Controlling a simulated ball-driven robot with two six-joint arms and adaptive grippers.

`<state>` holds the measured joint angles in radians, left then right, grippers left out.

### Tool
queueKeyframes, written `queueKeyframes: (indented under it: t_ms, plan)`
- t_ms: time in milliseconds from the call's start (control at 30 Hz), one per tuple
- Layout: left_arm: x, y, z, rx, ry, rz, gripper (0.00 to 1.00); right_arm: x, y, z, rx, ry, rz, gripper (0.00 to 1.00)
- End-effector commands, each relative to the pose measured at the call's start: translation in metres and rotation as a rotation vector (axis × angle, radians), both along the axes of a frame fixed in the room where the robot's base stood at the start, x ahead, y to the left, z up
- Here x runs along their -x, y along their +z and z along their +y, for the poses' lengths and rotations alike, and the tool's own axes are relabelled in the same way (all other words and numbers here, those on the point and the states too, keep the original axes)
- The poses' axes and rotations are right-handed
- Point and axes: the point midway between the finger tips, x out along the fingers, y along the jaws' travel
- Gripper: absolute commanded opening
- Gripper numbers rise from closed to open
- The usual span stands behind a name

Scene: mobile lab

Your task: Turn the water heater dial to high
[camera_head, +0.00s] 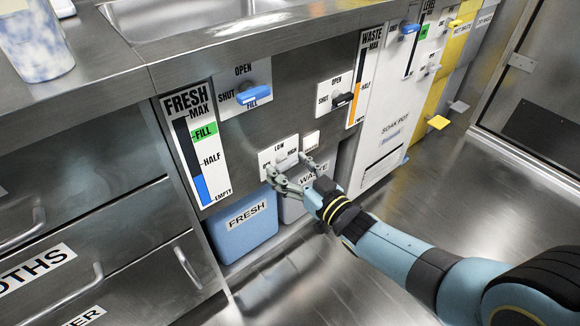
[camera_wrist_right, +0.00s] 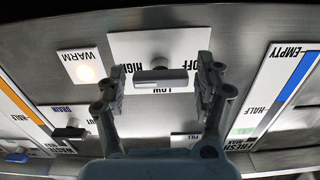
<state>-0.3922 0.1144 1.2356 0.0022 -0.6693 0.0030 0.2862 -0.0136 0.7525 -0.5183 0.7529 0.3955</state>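The water heater dial (camera_wrist_right: 160,77) is a grey knob with a bar handle on a white plate (camera_wrist_right: 155,45) marked OFF, LOW and HIGH. The bar lies roughly level in the right wrist view, which shows the labels upside down. My right gripper (camera_wrist_right: 160,73) is open, one finger on each side of the bar, with visible gaps to both bar ends. The fingers partly cover the HIGH and OFF labels. In the head view my right gripper (camera_head: 290,170) is at the dial plate (camera_head: 279,153) and hides much of it. My left gripper is not in view.
A WARM panel (camera_wrist_right: 87,66) with a glowing light sits beside the dial plate. Blue FRESH (camera_head: 243,222) and grey WASTE containers stand below. The floor (camera_head: 400,220) to the right is clear.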

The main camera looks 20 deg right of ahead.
Motion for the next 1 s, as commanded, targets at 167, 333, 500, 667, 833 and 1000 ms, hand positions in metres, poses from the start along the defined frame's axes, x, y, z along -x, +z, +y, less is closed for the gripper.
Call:
queueKeyframes:
  t_ms: [167,333,500,667,833,1000]
  plan:
    - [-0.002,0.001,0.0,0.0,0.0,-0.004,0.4,-0.001,0.001,0.0,0.0,0.001,-0.003,0.79]
    - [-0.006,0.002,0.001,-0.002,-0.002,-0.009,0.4,0.0,0.002,0.0,0.001,0.001,-0.004,0.79]
    - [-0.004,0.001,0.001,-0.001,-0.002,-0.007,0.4,0.02,0.001,-0.007,0.002,0.001,-0.003,0.79]
    - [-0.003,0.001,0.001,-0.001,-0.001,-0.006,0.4,0.055,0.0,-0.02,0.002,0.001,-0.002,0.79]
    - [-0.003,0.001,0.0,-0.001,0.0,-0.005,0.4,0.088,0.001,-0.032,0.002,0.0,-0.002,0.79]
    - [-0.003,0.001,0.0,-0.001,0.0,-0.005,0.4,0.107,0.001,-0.039,0.002,0.001,-0.003,0.79]
